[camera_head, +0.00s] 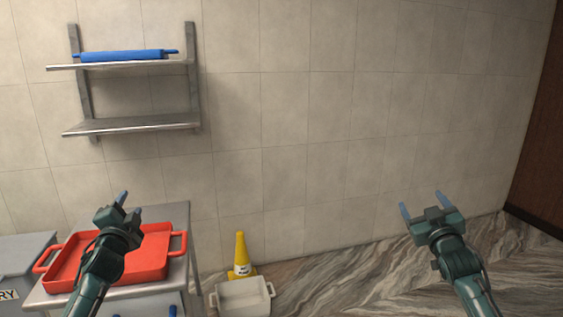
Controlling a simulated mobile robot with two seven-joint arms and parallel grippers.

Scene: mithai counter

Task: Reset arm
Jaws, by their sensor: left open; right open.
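My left gripper (130,205) is open and empty. In the head view it appears in front of the red tray (178,262), and its arm hides part of that tray. My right gripper (421,202) is open and empty, held up in front of the tiled wall and apart from any object. Both arms come in from the bottom of the view, with the fingers pointing away from me.
The red tray rests on a metal table (180,212) at the lower left. A wall shelf (130,125) holds a blue rolling pin (125,56). A yellow cone (241,255) and a whitish bin (243,297) stand on the floor. Marbled floor (345,275) at centre right is clear.

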